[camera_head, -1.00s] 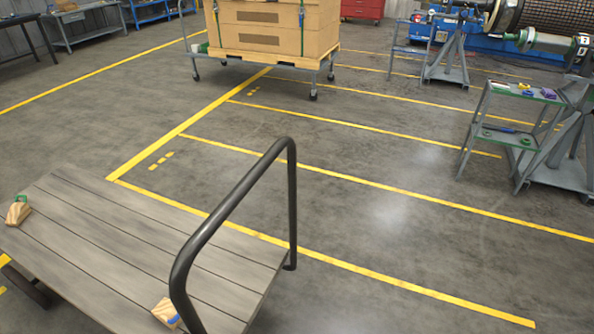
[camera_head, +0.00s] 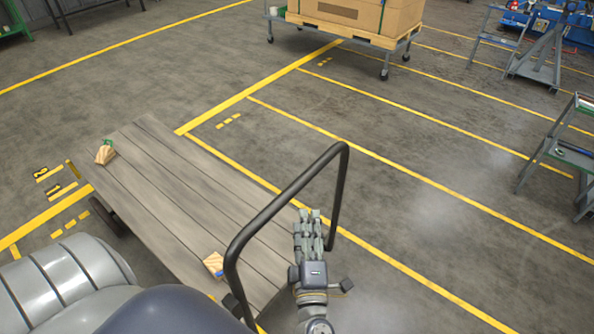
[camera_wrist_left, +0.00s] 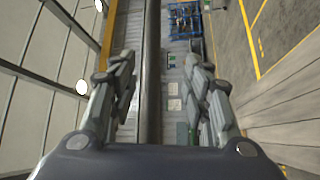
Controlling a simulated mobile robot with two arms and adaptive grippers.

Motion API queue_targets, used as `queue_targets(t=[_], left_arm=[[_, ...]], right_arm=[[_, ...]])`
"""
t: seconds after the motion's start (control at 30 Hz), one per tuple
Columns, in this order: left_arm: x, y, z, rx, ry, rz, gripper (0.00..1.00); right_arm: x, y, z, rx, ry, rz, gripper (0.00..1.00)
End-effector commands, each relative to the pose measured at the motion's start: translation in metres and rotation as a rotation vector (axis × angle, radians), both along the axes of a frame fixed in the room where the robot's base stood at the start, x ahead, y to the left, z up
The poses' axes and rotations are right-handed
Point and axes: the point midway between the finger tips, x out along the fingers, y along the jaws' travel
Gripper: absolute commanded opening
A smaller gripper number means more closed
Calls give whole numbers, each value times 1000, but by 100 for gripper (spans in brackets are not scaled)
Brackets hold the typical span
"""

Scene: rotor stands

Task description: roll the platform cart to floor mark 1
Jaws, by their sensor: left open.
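The platform cart (camera_head: 175,190) has a grey plank deck and stands at lower left in the head view. Its dark tubular handle (camera_head: 287,195) rises at the near right end. My left gripper (camera_head: 309,213) is open beside the handle, its fingers pointing away. In the left wrist view, the handle's dark bar (camera_wrist_left: 151,70) runs between the spread fingers of my left gripper (camera_wrist_left: 159,75); contact cannot be told. Yellow floor marks with dark figures (camera_head: 53,183) lie left of the cart, too small to read surely. My right gripper is not in view.
Two wooden wedges, one with green (camera_head: 105,153) and one with blue (camera_head: 213,264), lie on the deck. Yellow lines (camera_head: 400,208) divide the open floor.

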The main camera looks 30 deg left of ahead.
Motion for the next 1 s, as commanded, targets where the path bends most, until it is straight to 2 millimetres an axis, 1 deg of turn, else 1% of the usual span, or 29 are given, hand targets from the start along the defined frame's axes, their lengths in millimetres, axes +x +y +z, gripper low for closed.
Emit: queue_targets(t=[0.03, 0.1, 0.17, 0.27, 0.5, 0.7, 0.83, 1.0], left_arm=[[-3, 6, 12, -27, -23, 29, 44], [-5, 11, 17, -46, -41, 51, 44], [-2, 15, 19, -50, -47, 58, 44], [8, 23, 21, -49, -49, 56, 44], [44, 52, 27, -47, -47, 55, 44], [66, 71, 30, -45, -44, 54, 44], [74, 77, 31, -46, -43, 53, 44], [76, 79, 31, -47, -42, 53, 44]], right_arm=[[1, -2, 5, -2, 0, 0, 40], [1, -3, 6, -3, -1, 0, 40], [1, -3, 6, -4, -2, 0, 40], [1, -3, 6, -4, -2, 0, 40], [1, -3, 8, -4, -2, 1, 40], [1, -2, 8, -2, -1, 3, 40], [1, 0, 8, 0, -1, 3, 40], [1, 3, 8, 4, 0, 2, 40]])
